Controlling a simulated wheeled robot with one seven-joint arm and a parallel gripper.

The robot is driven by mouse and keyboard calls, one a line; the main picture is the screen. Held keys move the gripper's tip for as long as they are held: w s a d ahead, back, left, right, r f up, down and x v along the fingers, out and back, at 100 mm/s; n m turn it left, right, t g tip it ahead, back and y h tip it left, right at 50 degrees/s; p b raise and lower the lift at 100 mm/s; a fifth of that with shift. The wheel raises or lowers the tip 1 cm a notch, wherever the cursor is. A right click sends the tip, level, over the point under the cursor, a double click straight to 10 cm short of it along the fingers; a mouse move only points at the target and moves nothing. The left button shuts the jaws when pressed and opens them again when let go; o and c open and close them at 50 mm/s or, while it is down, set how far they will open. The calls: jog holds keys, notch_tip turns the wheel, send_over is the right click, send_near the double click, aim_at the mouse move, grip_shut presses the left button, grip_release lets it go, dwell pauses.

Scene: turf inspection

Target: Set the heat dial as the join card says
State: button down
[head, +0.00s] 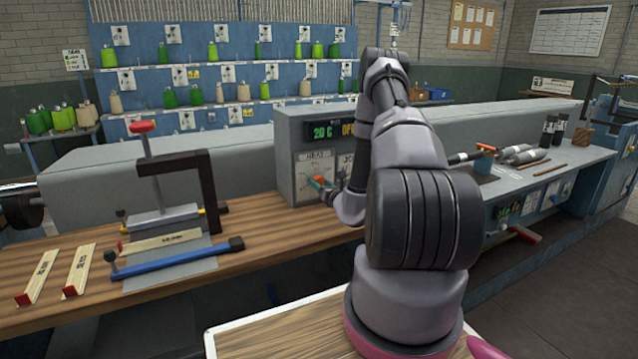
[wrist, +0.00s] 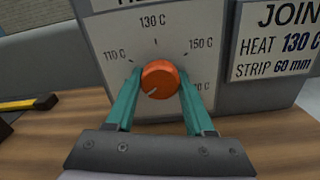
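The heat dial is an orange round knob (wrist: 160,79) on a white scale plate (wrist: 113,30). Its pale pointer mark faces lower left, below the 110 C mark. 130 C is at the top and 150 C at upper right; a lower-right mark is partly hidden. The join card (wrist: 275,42) reads heat 130 C, strip 60 mm. In the head view, my gripper (head: 320,184) is at the grey machine's dial; its display (head: 325,130) reads 20 C.
A clamp press (head: 165,195) with a blue-handled bar (head: 178,258) stands on the wooden bench (head: 255,240) at left, beside two labelled strips (head: 80,270). Tools and cylinders (head: 520,154) lie on the right bench. Shelves of thread cones stand behind.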

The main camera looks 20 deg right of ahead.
jog(key=m, duration=0.5)
jog(key=shift+a+m, duration=0.1)
jog(key=shift+m, duration=0.2)
jog(key=m, duration=0.6)
jog(key=shift+a, duration=0.15)
jog(key=m, duration=0.6)
jog(key=shift+r+m, duration=0.2)
jog(key=shift+m, duration=0.2)
jog(key=m, duration=0.5)
jog(key=shift+r, duration=0.15)
jog(key=shift+w+m, duration=0.1)
jog(key=shift+m, duration=0.2)
jog(key=shift+c, duration=1.3)
grip_release()
